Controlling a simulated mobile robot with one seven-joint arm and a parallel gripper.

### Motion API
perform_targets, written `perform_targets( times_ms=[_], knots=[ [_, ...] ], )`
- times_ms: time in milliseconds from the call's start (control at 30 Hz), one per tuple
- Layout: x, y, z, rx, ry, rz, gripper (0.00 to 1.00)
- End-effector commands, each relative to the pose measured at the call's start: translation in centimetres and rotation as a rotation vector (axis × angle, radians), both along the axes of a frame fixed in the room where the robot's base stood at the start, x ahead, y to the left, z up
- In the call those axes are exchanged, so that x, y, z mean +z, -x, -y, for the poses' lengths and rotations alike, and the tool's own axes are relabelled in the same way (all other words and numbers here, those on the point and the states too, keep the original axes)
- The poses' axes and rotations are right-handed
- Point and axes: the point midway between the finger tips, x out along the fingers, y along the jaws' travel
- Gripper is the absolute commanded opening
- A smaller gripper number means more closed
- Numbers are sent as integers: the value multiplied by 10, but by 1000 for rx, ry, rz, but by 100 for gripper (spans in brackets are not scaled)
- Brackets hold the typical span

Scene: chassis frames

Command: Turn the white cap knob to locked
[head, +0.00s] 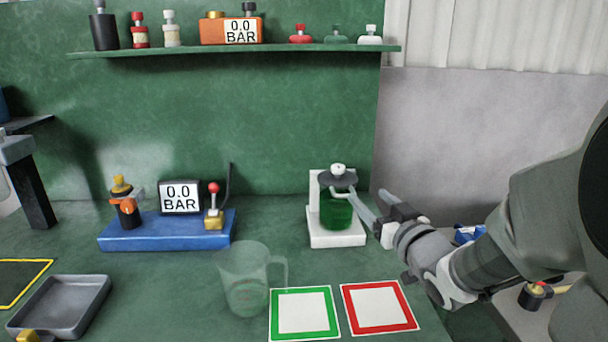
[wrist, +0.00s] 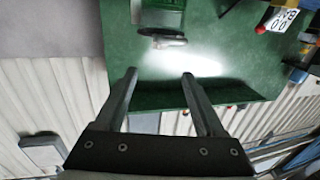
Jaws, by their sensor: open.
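A white knob (head: 338,169) sits on top of a dark round cap (head: 330,181) over a green container (head: 336,212). The container stands in a white stand (head: 336,240) on the bench. The knob's lock marking is too small to read. My gripper (head: 367,192) is open, just right of the container in the head view, with its fingers angled toward it. Nothing shows between the fingers. In the wrist view my gripper (wrist: 158,75) has its two fingers apart, with the green container (wrist: 165,14) beyond them near the top edge.
A blue base (head: 165,232) with gauge and red-topped lever stands left. A clear jug (head: 246,285), green-framed card (head: 304,313) and red-framed card (head: 380,307) lie in front. A shelf (head: 235,50) above holds several items, including a white-topped piece (head: 370,35).

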Motion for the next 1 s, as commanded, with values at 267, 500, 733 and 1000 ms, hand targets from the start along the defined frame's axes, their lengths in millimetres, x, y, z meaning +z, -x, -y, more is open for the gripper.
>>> perform_targets(
  times_ms=[267, 500, 733, 1000],
  knots=[
    [-1, -33, -7, 3, -4, 6, 72],
    [-1, -82, -19, 3, -5, 6, 72],
    [-1, -126, -28, 1, -3, 5, 72],
    [0, -160, -36, 0, -2, 5, 72]
  ],
)
